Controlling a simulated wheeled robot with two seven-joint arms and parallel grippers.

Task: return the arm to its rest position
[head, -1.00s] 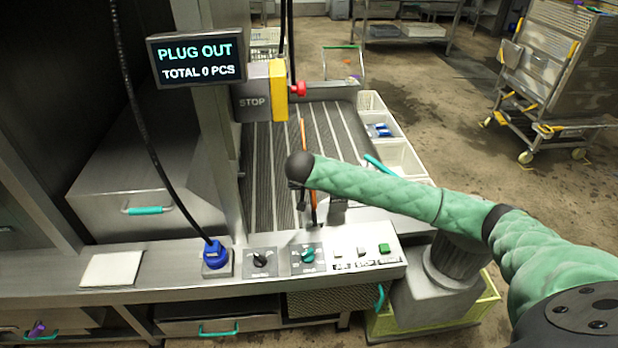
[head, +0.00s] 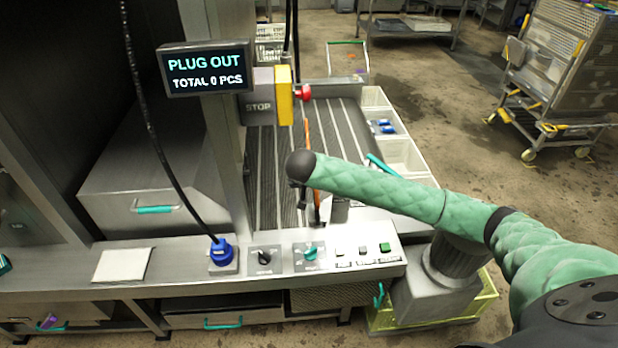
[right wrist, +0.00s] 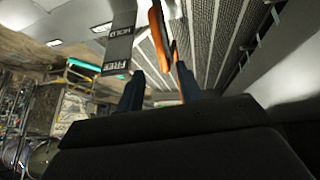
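My right arm (head: 400,195), in a green quilted sleeve, reaches in from the right in the head view. The right gripper is mostly hidden below the wrist there. In the right wrist view my right gripper (right wrist: 161,86) shows two dark blue fingers standing apart. An orange bar (right wrist: 157,35) lies beyond and partly between them; I see no grip on it. The orange bar also shows in the head view (head: 307,135), just behind the wrist. My left gripper is not in view.
A display (head: 206,69) reads "PLUG OUT, TOTAL 0 PCS". A grey STOP box (head: 258,106) and red button (head: 304,93) stand behind the wrist. A blue plug (head: 221,251) with a black cable sits on the ledge. White bins (head: 404,155) line the right side; open floor lies beyond.

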